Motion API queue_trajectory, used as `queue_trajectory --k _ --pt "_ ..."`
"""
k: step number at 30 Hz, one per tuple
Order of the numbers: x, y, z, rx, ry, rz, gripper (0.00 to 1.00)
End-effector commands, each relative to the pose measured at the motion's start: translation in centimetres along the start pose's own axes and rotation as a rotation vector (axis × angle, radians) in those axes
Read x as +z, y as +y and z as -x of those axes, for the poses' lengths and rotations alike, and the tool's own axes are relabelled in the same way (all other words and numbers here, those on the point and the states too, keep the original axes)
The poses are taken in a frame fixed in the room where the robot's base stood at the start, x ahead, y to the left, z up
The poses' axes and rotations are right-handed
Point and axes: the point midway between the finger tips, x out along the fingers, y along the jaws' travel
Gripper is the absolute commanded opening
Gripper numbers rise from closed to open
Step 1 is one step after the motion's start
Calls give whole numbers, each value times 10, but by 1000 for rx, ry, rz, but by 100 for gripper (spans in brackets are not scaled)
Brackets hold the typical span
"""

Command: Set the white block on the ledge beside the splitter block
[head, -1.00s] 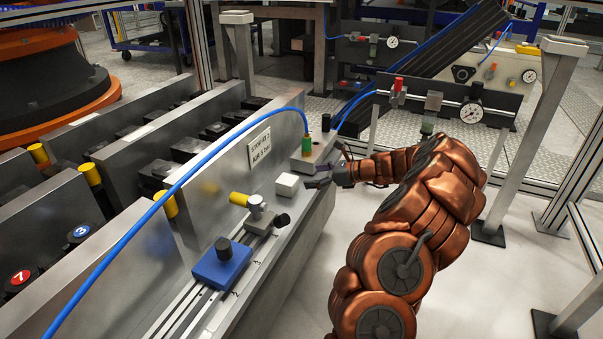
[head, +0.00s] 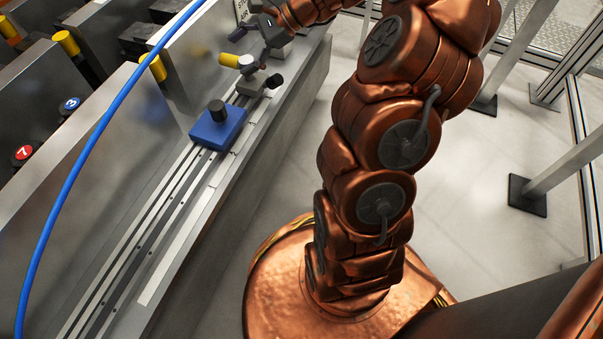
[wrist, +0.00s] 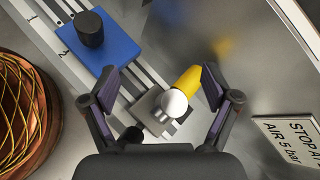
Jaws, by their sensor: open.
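My gripper (head: 264,36) is open and empty over the ledge (head: 165,285), close to the clamp fitting with the yellow knob. In the wrist view my gripper (wrist: 160,86) has its two fingers spread on either side of that fitting (wrist: 160,110). A pale block (head: 281,54) shows partly under my gripper in the head view, apparently the white block; the fingers and wrist cover much of it. The white block does not show in the wrist view. The splitter block is out of view now; earlier it stood on the ledge's far end, beyond the white block.
A blue block (head: 218,128) with a black knob sits on the ledge's rail, near the yellow-knobbed fitting (head: 240,63). A blue hose (head: 78,150) arcs across the left. A metal wall with a sign (wrist: 290,140) borders the ledge.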

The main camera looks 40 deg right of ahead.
Motion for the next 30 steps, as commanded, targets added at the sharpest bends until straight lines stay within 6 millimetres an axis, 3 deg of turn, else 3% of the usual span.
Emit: queue_trajectory --k 1,6,12,17,24,30 --pt "24 18 -12 66 9 85 87" --pt "74 85 -39 285 41 360 87" --pt "106 168 -45 535 79 667 87" --pt "112 232 -33 734 108 889 87" --pt "100 310 7 1019 140 1165 87" --pt "85 346 38 1175 153 1292 87"
